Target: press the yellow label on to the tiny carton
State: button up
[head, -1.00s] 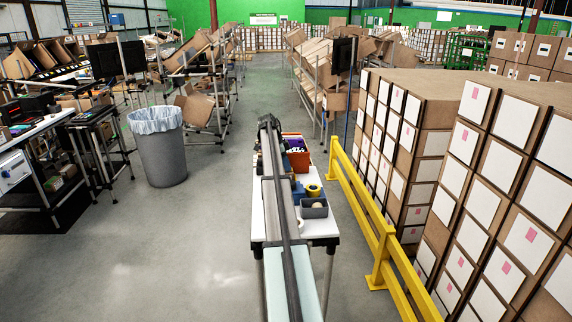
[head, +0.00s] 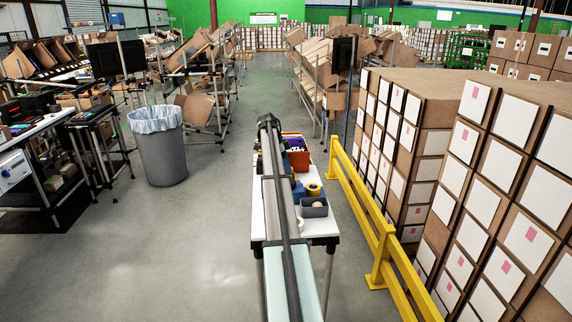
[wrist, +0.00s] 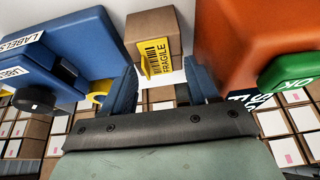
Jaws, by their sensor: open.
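In the wrist view the tiny brown carton (wrist: 153,24) is at the top middle, tilted in the picture. The yellow label (wrist: 157,62), marked FRAGILE with a barcode, lies over its near face. A strip at the label's left edge looks bent outward; I cannot tell how firmly the rest touches. My gripper (wrist: 160,67) is open, with one blue finger on each side of the label and a gap to each. In the head view my arm hides the carton, the label and the fingers.
A blue LABELS dispenser (wrist: 68,42) stands left of the carton. An orange-red bin (wrist: 228,35) is close on the right, with a green OK piece (wrist: 290,71) by it. A yellow guard rail (head: 372,225) runs alongside.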

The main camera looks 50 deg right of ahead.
jog(key=s+d+v, duration=0.1)
jog(key=v, duration=1.8)
jog(key=shift+d+r, duration=0.2)
jog(key=shift+r, duration=0.4)
jog(key=shift+s, duration=0.1)
